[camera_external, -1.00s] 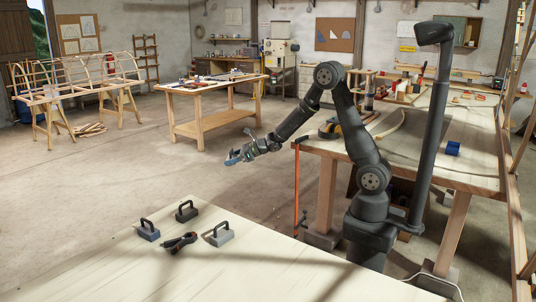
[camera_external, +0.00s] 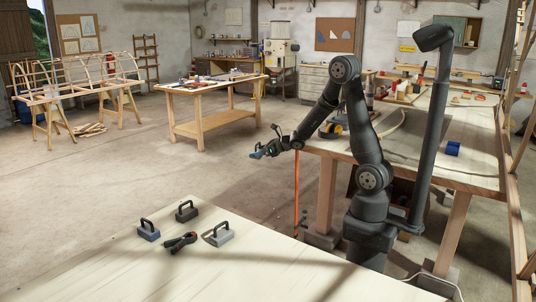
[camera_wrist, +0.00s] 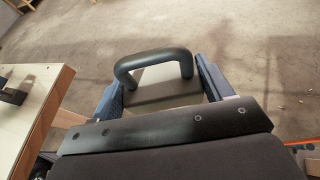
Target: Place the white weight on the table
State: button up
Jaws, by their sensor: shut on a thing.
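The white weight (camera_wrist: 160,92), a pale block with a black arched handle, is between the jaws of my gripper (camera_external: 260,153) in the wrist view. My gripper is shut on it and holds it in the air over the floor. The jaws and wrist hide part of the block, and it is too small to make out in the external view. The near pale tabletop (camera_external: 130,275) lies in front of and below my gripper.
A wooden bench (camera_external: 470,178) with a blue object (camera_external: 453,148) is at right. The tabletop's front is clear.

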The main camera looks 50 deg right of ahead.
aim_at(258, 143)
notch_tip(258, 143, up, 5)
jog(key=shift+f, duration=0.2)
jog(key=shift+w+d+r, duration=0.1)
jog(key=shift+d+r, duration=0.1)
jog(key=shift+r, duration=0.05)
jog(key=w+d+m+h, duration=0.2)
jog(key=d+m+h, duration=0.45)
jog(key=d, duration=3.45)
jog(key=s+d+m+g+h, duration=0.1)
jog(key=s+d+m+h, duration=0.1)
jog(key=s+d, duration=0.85)
jog(key=s+d+m+g+h, duration=0.1)
jog(key=s+d+m+h, duration=0.15)
jog(key=s+d, duration=0.8)
jog(key=s+d+m+g+h, duration=0.1)
jog(key=s+d+h, duration=0.35)
jog(key=d, duration=1.05)
jog(key=shift+y, duration=0.95)
jog(key=shift+s+f, duration=0.2)
jog(key=shift+f, duration=1.8)
jog(key=shift+s+f, duration=0.2)
jog(key=shift+f, duration=1.75)
jog(key=shift+s+f, duration=0.2)
jog(key=shift+f, duration=1.8)
jog(key=shift+f, duration=0.6)
